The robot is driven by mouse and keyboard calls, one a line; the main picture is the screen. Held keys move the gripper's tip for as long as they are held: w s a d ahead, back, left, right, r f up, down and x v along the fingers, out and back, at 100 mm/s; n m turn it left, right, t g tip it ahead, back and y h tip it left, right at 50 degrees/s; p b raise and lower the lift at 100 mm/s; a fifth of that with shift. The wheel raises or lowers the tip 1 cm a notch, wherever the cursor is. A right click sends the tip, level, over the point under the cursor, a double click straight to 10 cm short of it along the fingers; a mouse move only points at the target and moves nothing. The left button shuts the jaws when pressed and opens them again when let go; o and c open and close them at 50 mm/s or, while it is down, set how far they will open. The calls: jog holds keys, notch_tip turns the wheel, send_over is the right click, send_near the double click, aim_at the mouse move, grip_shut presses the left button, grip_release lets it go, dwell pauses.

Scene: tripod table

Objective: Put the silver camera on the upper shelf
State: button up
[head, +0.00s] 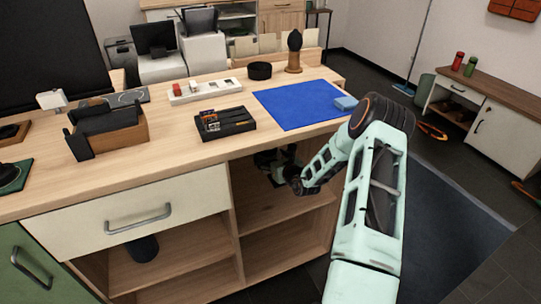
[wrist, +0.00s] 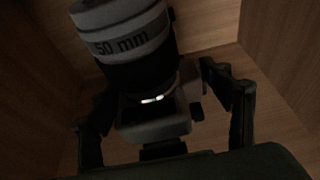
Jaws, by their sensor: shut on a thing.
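The silver camera (wrist: 155,122) shows in the wrist view, with a dark body part and a silver lens barrel (wrist: 122,38) marked "50 mm". My gripper (head: 278,166) is shut on it, one finger on each side of its body. In the head view my gripper reaches into the front of the right bay under the table top, above the upper shelf (head: 265,212). I cannot make out the camera clearly there. Wooden walls surround the camera in the wrist view; whether it touches the shelf board is too dark to tell.
The lower shelf (head: 285,252) of the same bay looks empty. A drawer (head: 130,222) and a divider (head: 236,225) stand to the left. A dark cylinder (head: 142,248) sits in the left bay. On the table top are a blue mat (head: 300,103) and a black tray (head: 225,124).

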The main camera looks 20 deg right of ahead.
jog(key=shift+w+f+b, duration=0.15)
jog(key=shift+f+b, duration=0.5)
jog(key=shift+f, duration=0.95)
jog(key=shift+f, duration=0.4)
jog(key=shift+f+b, duration=0.25)
jog(key=shift+b, duration=0.05)
jog(key=o, duration=2)
jog(key=shift+f, duration=0.15)
jog(key=shift+r, duration=0.25)
jog(key=p+v, duration=0.2)
jog(key=v, duration=0.4)
jog(key=p+v, duration=0.2)
jog(key=v, duration=0.4)
jog(key=shift+r, duration=0.3)
